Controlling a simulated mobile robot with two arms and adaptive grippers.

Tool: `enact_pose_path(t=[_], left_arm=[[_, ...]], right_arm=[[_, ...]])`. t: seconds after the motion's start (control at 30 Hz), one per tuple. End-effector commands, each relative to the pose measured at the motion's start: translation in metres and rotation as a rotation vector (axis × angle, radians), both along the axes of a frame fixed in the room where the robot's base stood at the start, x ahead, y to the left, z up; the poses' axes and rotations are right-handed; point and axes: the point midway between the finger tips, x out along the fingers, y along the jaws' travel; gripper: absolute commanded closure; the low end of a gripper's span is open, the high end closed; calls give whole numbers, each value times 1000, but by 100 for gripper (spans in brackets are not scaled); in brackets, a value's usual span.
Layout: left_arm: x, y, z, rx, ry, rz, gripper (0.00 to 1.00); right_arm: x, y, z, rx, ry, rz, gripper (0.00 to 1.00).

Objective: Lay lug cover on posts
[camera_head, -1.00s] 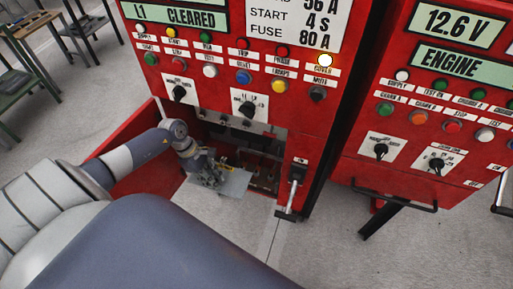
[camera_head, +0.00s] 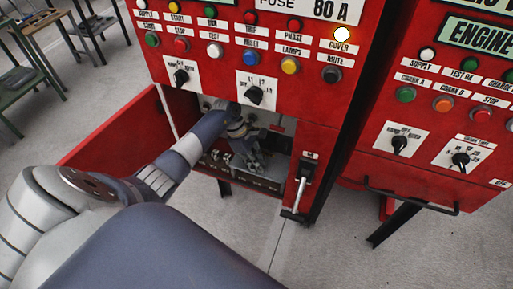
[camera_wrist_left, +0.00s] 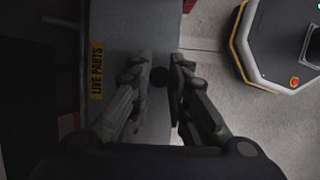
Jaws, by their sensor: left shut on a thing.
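The lug cover is a flat grey plate with a yellow "LIVE PARTS" label. In the left wrist view the lug cover (camera_wrist_left: 122,30) spreads under the fingers, with a dark round knob between them. My left gripper (camera_wrist_left: 161,72) is shut on this knob. In the head view my left gripper (camera_head: 252,160) reaches into the open compartment of the red cabinet, and the lug cover (camera_head: 262,182) lies level below it. The posts are mostly hidden by the arm and cover; I cannot tell whether the cover touches them. My right gripper is out of view.
The red cabinet (camera_head: 250,60) has buttons and knobs above the opening. Its open red door (camera_head: 110,135) stands at the left, close to my arm. A lever handle (camera_head: 300,190) sits right of the opening. A second red cabinet (camera_head: 420,100) stands further right.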

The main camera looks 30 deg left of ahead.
Motion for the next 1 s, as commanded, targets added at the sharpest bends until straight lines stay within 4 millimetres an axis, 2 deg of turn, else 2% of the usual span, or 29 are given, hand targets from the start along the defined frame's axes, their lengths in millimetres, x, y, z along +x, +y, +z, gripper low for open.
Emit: enact_pose_path(t=[0.03, 0.1, 0.47, 0.5, 0.57, 1.0], left_arm=[[2, -1, -8, -3, -5, 1, 100], [2, 0, -10, -2, -6, 0, 100], [1, 1, -13, 0, -6, -1, 100], [1, 1, -12, 0, -6, -1, 77], [1, 1, -12, 0, -6, -1, 64], [1, 2, -7, 2, -7, 0, 64]], right_arm=[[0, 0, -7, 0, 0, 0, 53], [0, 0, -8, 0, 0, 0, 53], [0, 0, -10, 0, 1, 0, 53], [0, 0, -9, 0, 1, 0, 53], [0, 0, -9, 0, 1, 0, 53], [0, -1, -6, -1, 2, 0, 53]])
